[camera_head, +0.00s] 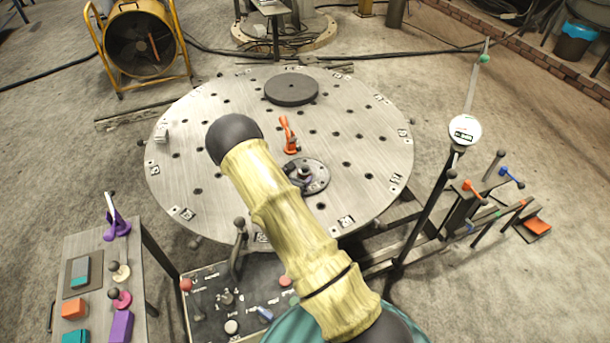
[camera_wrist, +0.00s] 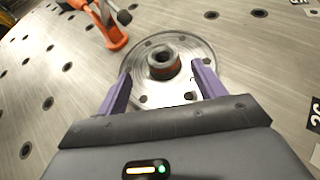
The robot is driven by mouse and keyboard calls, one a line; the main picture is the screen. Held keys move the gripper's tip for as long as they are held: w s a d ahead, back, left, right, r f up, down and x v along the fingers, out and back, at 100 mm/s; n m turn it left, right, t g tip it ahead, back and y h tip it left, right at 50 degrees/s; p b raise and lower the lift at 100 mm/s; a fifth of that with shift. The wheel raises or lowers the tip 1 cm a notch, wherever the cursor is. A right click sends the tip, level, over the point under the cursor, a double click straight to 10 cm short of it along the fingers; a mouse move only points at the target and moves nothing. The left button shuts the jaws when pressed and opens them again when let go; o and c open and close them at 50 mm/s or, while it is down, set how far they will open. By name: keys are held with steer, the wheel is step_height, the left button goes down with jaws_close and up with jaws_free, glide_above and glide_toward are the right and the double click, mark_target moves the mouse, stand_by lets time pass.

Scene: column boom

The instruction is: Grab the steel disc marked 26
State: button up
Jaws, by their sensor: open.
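A round steel disc (camera_wrist: 152,93) with bolt holes and a raised central hub (camera_wrist: 163,63) lies flat on the perforated round table (camera_wrist: 60,110). It also shows in the head view (camera_head: 318,178), partly hidden by my arm. I cannot read a 26 on it. My gripper (camera_wrist: 161,72) is open above the disc. Its two purple fingers are on either side of the hub, with gaps between. I cannot tell how high the fingertips are above the disc.
An orange toggle clamp (camera_head: 289,136) stands just beyond the disc. A dark thick disc (camera_head: 292,89) lies at the table's far side. A black-and-white label (camera_wrist: 315,115) is on the table at right. Much of the tabletop is clear.

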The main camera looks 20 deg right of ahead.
mark_target(306, 168)
steer(key=shift+p+x, duration=0.7)
steer(key=shift+x, duration=1.95)
steer(key=shift+s, duration=0.15)
jaws_close()
steer(key=shift+r, duration=0.15)
